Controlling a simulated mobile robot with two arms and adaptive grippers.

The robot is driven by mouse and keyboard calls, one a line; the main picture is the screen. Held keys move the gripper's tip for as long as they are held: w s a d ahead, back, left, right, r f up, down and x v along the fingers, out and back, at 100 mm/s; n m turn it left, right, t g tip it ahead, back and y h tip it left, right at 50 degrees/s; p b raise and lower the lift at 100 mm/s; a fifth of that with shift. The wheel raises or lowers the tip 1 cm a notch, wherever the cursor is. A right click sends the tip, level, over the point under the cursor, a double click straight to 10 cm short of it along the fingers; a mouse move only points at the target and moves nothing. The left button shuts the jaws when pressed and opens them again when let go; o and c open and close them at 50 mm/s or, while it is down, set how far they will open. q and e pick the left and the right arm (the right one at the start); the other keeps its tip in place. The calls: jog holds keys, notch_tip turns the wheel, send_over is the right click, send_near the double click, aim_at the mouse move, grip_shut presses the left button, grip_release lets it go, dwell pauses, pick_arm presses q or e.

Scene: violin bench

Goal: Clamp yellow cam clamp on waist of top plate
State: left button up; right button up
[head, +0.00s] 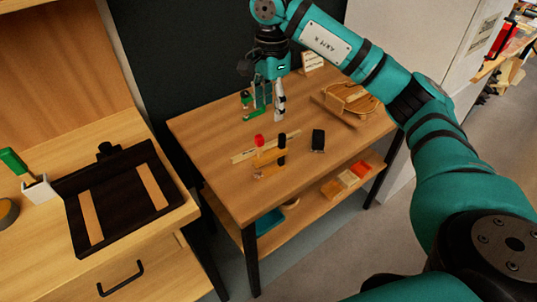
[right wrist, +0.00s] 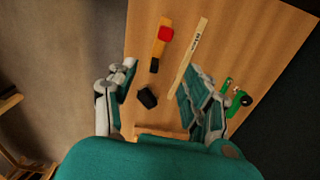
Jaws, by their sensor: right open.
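A yellow-orange clamp (head: 268,158) with a red end and a black end stands on the middle table; it also shows in the right wrist view (right wrist: 158,50). A violin-shaped wooden piece (head: 352,97), apparently the top plate, lies at the table's back right. Its waist is hard to make out at this size. My right gripper (head: 269,108) hangs above the table, behind the yellow clamp and left of the plate. In the right wrist view its fingers (right wrist: 160,97) are spread wide with nothing between them touching. My left gripper is in neither view.
A green clamp (head: 247,104) stands close to my right gripper. A pale ruler (head: 243,155) lies by the yellow clamp, and a black block (head: 318,140) right of it. A lower shelf holds coloured blocks (head: 347,179). A bench with a black tray (head: 122,206) is at left.

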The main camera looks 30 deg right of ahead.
aim_at(272, 151)
notch_tip(272, 151, down, 12)
jog(key=shift+s+r+p, duration=0.1)
jog(key=shift+r+p, duration=0.15)
jog(key=shift+p, duration=0.05)
jog(key=shift+d+f+p, duration=0.15)
jog(key=shift+f+p, duration=0.2)
jog(key=shift+f, duration=1.05)
jog(key=shift+d+f+p, duration=0.1)
jog(key=shift+f+p, duration=0.2)
jog(key=shift+f, duration=1.05)
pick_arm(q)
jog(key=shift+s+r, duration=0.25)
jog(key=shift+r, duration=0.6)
pick_arm(e)
jog(key=shift+c, duration=0.3)
grip_shut()
